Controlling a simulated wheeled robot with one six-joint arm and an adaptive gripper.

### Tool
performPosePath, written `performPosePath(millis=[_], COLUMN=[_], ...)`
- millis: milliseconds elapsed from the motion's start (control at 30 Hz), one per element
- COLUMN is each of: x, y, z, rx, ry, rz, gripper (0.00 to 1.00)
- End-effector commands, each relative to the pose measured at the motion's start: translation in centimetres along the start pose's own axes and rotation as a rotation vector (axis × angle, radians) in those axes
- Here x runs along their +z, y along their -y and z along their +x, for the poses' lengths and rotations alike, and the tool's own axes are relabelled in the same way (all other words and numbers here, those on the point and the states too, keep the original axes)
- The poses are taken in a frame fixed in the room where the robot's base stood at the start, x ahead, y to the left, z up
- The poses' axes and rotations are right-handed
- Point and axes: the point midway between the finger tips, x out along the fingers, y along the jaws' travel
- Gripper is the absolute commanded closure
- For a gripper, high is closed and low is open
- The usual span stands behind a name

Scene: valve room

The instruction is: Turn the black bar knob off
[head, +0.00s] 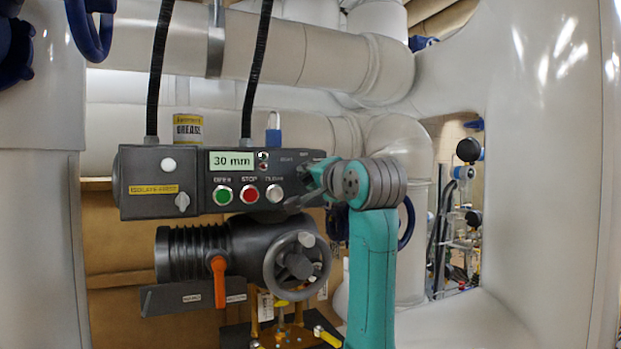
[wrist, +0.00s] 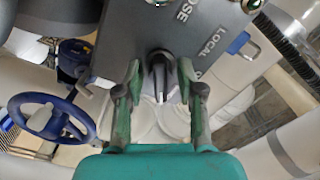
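The black bar knob (wrist: 160,75) is on the grey control box near the "LOCAL" lettering in the wrist view. In the head view it is hidden behind my gripper at the right end of the grey control box (head: 146,158). My gripper (wrist: 158,72) is open, with one finger on each side of the knob. The right finger looks close to the knob; I cannot tell whether it touches. In the head view my gripper (head: 308,187) reaches the box's right end from the right.
The box carries a "30 mm" display (head: 231,161), a green button (head: 222,195), a red stop button (head: 249,194) and a pale button (head: 274,194). Below are a grey handwheel (head: 297,264) and an orange lever (head: 219,282). A blue handwheel (wrist: 50,118) shows at left in the wrist view.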

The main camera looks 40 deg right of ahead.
Motion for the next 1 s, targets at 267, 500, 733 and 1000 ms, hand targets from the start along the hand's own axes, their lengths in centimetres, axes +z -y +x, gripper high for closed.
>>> performPosePath(millis=[267,500,733,1000], x=[-0.02,-0.02,-0.03,-0.04], y=[0.02,0.01,0.0,-0.02], z=[0.3,0.29,0.29,0.3], rx=[-0.001,-0.001,0.0,0.0], ry=[-0.001,-0.001,-0.001,-0.001], rz=[0.0,0.0,-0.004,-0.077], gripper=[0.62,1.0,1.0,1.0])
